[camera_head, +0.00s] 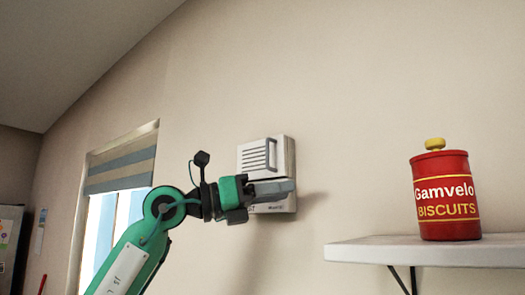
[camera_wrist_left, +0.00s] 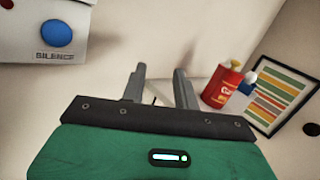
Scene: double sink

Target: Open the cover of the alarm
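The alarm (camera_head: 262,158) is a white box on the wall, with a slatted front and a grey upright handle (camera_head: 272,153) on the right side of that front. My left gripper (camera_head: 284,188) is in front of its lower part and hides some of it. In the left wrist view, the alarm's lower part (camera_wrist_left: 25,22) shows at the top left, with a blue button (camera_wrist_left: 57,33) and the word SILENCE. My right gripper is not in view.
A red biscuit tin (camera_head: 445,195) with a yellow knob stands on a white wall shelf (camera_head: 430,251) to the right. A window with a striped blind (camera_head: 121,165) is at the left. A framed striped picture (camera_wrist_left: 280,97) shows in the wrist view. The wall above the alarm is clear.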

